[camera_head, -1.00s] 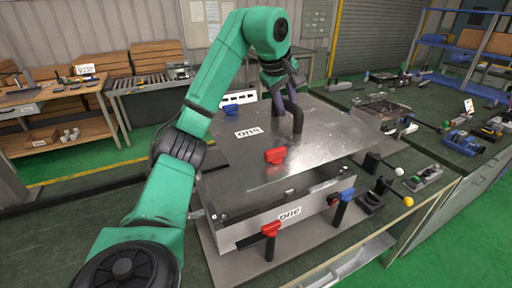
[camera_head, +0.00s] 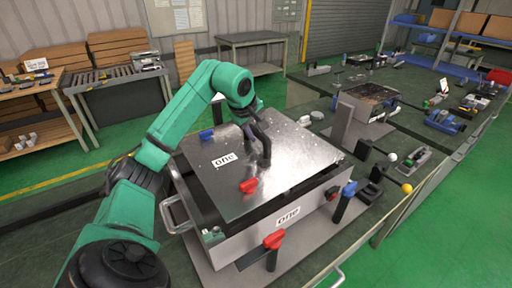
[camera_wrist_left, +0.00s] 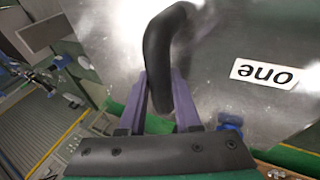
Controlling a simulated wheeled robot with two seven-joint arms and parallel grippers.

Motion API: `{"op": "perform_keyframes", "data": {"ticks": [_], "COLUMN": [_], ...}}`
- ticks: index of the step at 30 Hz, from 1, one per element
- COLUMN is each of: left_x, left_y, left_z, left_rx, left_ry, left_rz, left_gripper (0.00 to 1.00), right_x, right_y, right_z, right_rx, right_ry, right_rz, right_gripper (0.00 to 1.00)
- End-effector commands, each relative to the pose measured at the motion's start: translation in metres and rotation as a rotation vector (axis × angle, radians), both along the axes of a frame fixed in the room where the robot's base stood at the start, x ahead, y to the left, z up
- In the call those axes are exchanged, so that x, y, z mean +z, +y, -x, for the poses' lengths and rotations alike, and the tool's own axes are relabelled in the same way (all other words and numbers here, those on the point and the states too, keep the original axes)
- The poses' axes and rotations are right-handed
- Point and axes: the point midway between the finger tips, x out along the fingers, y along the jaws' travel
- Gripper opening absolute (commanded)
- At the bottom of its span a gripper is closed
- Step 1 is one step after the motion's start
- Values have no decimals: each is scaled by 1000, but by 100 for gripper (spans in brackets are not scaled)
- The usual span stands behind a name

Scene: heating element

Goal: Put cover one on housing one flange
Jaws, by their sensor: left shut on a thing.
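Cover one (camera_head: 215,180) is a flat metal plate labelled "one", with a black handle, a red piece (camera_head: 249,185) and a blue piece (camera_head: 206,134) on top. It lies roughly level over housing one (camera_head: 255,235), a grey box also labelled "one". The dark flange (camera_head: 300,192) shows along the front and right of the plate. I cannot tell whether the plate touches it. My left gripper (camera_wrist_left: 160,95) is shut on the cover's black handle (camera_head: 262,145). The left wrist view shows the handle (camera_wrist_left: 165,50) between the purple fingers. My right gripper is out of view.
A red-topped clamp (camera_head: 274,240) and a blue-topped clamp (camera_head: 349,190) stand at the housing's front. Levers with a white ball (camera_head: 392,157) and a yellow ball (camera_head: 406,188) are to the right. Another metal unit (camera_head: 370,95) sits behind on the bench.

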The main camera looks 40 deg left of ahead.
Motion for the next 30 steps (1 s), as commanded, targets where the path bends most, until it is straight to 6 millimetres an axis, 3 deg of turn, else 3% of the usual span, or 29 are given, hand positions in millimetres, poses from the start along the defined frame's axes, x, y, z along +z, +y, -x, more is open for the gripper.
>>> {"op": "perform_keyframes", "data": {"ticks": [9, 17, 18, 20, 30], "left_x": [-40, -45, -47, -47, -44], "left_y": [-1, 0, -1, -1, -1], "left_z": [0, -1, 0, 0, 1], "left_rx": [-1, -1, -2, -2, -1], "left_ry": [-5, -8, -1, -1, -2], "left_rz": [2, 0, 1, 1, 0], "left_gripper": [0, 0, 43, 62, 62], "right_x": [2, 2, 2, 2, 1], "right_y": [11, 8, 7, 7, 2], "right_z": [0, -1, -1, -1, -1], "right_rx": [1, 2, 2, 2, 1], "right_ry": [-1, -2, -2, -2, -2], "right_rz": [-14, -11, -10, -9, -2], "right_gripper": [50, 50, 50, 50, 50]}}
